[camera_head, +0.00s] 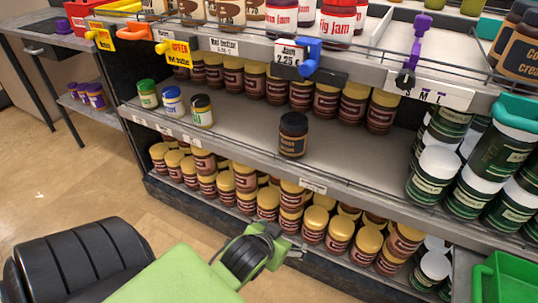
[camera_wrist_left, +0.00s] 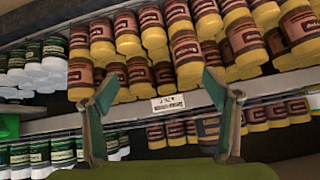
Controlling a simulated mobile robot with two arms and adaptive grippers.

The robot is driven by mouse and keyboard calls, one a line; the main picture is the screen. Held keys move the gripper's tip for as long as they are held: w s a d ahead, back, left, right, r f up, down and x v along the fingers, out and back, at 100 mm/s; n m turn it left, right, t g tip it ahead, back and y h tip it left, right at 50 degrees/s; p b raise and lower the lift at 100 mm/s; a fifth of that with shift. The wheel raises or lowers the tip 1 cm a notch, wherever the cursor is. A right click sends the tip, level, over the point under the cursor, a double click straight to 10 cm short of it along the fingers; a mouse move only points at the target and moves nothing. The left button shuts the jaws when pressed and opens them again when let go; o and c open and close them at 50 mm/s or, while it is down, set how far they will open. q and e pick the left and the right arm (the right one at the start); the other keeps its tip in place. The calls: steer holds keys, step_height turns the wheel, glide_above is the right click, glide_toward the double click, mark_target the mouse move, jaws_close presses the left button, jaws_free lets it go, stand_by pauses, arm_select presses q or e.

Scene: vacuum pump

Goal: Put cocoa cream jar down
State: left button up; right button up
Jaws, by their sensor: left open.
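A dark cocoa cream jar (camera_head: 293,135) with a black lid stands upright near the front of the middle shelf (camera_head: 245,125). A dark jar that looks like it shows partly in the left wrist view (camera_wrist_left: 208,130), beside the right finger. My left gripper (camera_head: 296,250) is in front of the shelf, lower than the jar and apart from it. Its two fingers are spread and empty in the left wrist view (camera_wrist_left: 160,80). My right gripper is not in view.
Green, blue and black-lidded jars (camera_head: 174,102) stand left on the middle shelf, with brown jars (camera_head: 300,95) behind. Yellow-lidded jars (camera_head: 267,205) fill the shelf below. Green jars (camera_head: 435,175) stand right. Bare shelf surrounds the cocoa cream jar.

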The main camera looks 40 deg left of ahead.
arm_select(q)
steer(key=s+d+f+m+g+h, duration=0.2)
steer(key=s+d+g, duration=0.3)
steer(key=s, duration=0.9)
steer(key=d+f+m, duration=0.1)
steer(key=d, duration=0.2)
steer(key=shift+s+f, duration=0.15)
steer(key=shift+f, duration=0.05)
